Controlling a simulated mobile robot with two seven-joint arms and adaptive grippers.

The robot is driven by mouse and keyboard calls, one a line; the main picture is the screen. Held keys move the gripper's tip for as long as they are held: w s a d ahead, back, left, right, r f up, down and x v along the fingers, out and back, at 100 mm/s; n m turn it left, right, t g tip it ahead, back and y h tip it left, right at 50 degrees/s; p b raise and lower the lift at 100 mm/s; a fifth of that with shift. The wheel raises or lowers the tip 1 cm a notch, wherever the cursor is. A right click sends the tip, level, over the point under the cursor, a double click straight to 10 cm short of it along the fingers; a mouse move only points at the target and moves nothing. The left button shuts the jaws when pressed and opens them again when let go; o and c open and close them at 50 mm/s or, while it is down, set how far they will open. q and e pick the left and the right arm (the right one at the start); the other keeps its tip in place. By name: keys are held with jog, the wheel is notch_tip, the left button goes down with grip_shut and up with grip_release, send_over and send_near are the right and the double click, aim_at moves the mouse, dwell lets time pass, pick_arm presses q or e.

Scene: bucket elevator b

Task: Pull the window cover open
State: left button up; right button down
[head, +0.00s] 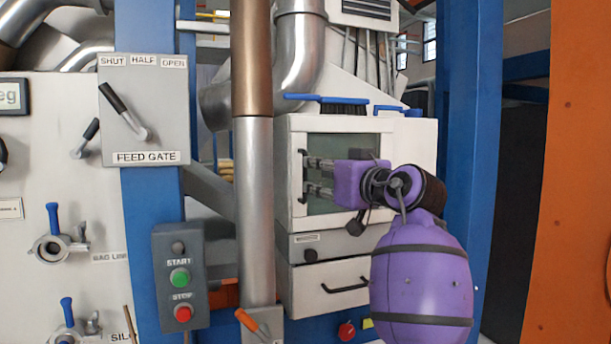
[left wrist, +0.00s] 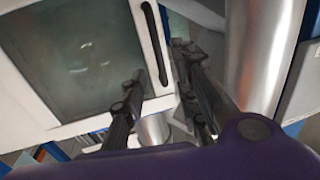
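The window cover is a white-framed door with a dark glass pane (head: 330,145) on the front of a white cabinet. It looks shut. Its upright black handle (head: 303,176) is on the left side of the frame. My left gripper (head: 308,174) is in front of the pane, with its fingers pointing left toward the handle. In the left wrist view the two fingers (left wrist: 160,65) are spread apart. The black handle (left wrist: 156,45) shows between and beyond the fingertips, and I cannot tell whether they touch it. The purple wrist hides the pane's right part. My right gripper is not in view.
A steel and brown pipe (head: 254,190) stands just left of the cabinet. A drawer with a black handle (head: 345,287) is below. Blue brushes (head: 325,99) lie on top. A START/STOP box (head: 180,277) and FEED GATE panel (head: 145,110) are left. A blue post (head: 470,130) is right.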

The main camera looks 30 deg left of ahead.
aim_at(306, 172)
pick_arm(q)
jog(key=p+x, duration=0.1)
jog(key=x, duration=0.6)
jog(key=shift+w, duration=0.1)
grip_shut()
